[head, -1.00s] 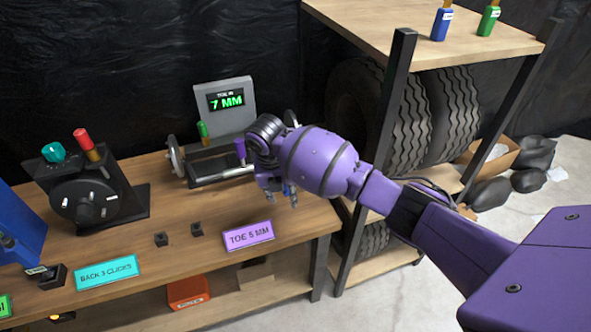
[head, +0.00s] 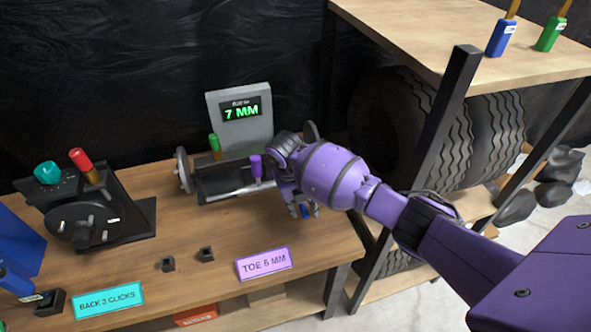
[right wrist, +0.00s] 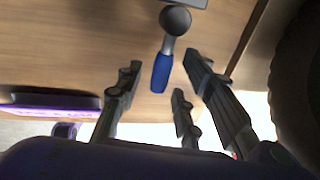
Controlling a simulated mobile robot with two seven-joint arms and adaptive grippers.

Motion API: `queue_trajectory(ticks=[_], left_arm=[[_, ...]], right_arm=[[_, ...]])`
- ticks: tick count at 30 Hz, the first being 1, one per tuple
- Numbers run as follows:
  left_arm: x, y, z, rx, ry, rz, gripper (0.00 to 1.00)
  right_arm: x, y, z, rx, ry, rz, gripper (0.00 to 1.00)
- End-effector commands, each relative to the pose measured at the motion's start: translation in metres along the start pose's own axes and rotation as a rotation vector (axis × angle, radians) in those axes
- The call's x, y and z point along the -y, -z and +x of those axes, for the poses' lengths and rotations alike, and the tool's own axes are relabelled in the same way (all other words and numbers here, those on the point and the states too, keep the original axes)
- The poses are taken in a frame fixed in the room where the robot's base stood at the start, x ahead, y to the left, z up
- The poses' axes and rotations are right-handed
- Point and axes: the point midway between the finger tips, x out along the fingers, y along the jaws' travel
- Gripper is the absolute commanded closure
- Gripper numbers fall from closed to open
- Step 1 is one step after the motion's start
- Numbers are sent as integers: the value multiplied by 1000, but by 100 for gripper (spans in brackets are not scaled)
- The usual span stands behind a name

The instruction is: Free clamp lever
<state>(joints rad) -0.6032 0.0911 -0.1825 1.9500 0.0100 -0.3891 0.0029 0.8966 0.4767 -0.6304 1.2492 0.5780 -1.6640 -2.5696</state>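The toe gauge (head: 238,118) stands at the back of the bench and its screen reads 7 MM. A green-handled lever (head: 214,145) and a purple-handled lever (head: 256,167) stand upright on it. My right gripper (head: 303,211) is at the gauge's right end, its wrist hiding part of it. A blue-handled lever with a round dark knob (right wrist: 162,72) shows in the right wrist view. The right gripper there (right wrist: 158,90) is open, its fingers apart on both sides of the blue handle. I cannot tell whether they touch it. My left gripper is out of view.
A purple TOE 5 MM sign (head: 263,264) and a teal BACK 3 CLICKS sign (head: 107,300) stand along the bench front. A black dial fixture (head: 85,222) is at left. A shelf post (head: 447,115) and tyres (head: 475,135) stand close behind my right arm.

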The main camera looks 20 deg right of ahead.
Motion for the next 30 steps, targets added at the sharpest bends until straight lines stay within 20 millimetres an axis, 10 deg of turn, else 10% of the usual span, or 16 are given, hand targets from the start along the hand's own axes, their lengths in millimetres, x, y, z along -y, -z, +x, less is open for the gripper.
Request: queue_trajectory(ticks=[11, 19, 30], left_arm=[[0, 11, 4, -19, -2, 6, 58], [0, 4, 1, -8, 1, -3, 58], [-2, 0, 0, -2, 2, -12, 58]], right_arm=[[0, 0, 6, 2, 0, 0, 67], [0, 0, 6, 2, 0, 0, 100], [0, -1, 7, 2, -1, -3, 100]])
